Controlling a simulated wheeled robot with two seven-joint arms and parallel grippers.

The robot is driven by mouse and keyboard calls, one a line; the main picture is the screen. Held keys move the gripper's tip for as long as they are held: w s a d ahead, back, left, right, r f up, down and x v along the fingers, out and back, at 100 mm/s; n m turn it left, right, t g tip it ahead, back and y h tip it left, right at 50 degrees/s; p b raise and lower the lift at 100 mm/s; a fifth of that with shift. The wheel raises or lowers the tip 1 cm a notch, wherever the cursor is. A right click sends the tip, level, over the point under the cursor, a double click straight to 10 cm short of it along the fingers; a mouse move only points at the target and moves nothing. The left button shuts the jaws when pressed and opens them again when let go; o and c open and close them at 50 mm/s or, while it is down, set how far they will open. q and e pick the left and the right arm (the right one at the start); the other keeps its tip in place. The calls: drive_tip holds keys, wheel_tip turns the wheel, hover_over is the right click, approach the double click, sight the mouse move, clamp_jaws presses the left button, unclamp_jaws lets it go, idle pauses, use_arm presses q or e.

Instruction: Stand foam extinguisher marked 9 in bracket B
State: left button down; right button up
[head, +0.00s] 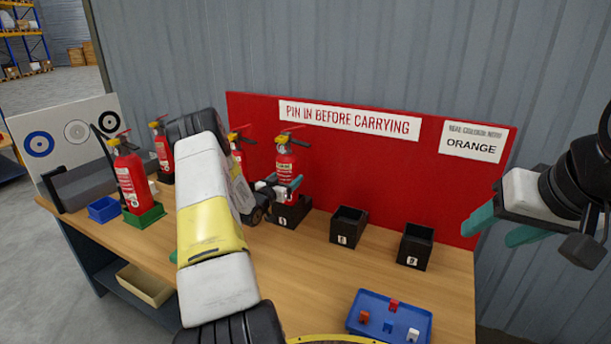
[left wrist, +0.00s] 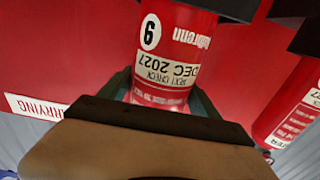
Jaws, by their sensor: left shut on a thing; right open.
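A red extinguisher (head: 285,164) with a yellow and red top is upright at the red board. In the left wrist view the extinguisher (left wrist: 175,50) bears a 9 and a "DEC 2027" check label. My left gripper (head: 283,187) is shut on its body, with teal fingers on both sides. It is at the leftmost of three black brackets (head: 290,213); I cannot tell whether its base is inside or just above. The middle bracket (head: 347,229) and right bracket (head: 415,248) look empty; their small labels are hard to read. My right gripper (head: 502,227) is open and empty at the right.
Another extinguisher (head: 131,178) stands in a green holder (head: 146,217), beside an empty-looking blue one (head: 103,210). More extinguishers stand behind my left arm. A blue tray (head: 375,304) with small coloured pieces lies at the front right. The board's card (head: 472,142) reads "ORANGE".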

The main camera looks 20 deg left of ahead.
use_arm(q)
drive_tip(key=shift+w+r, duration=0.1)
drive_tip(key=shift+r, duration=0.25)
drive_tip(key=shift+c, duration=0.2)
unclamp_jaws()
drive_tip(key=shift+s+f, duration=0.2)
drive_tip(key=shift+f, duration=0.35)
drive_tip(key=s+a, duration=0.1)
drive_tip(key=s, duration=0.6)
drive_tip(key=shift+s+r, duration=0.25)
drive_tip(key=shift+r, duration=0.05)
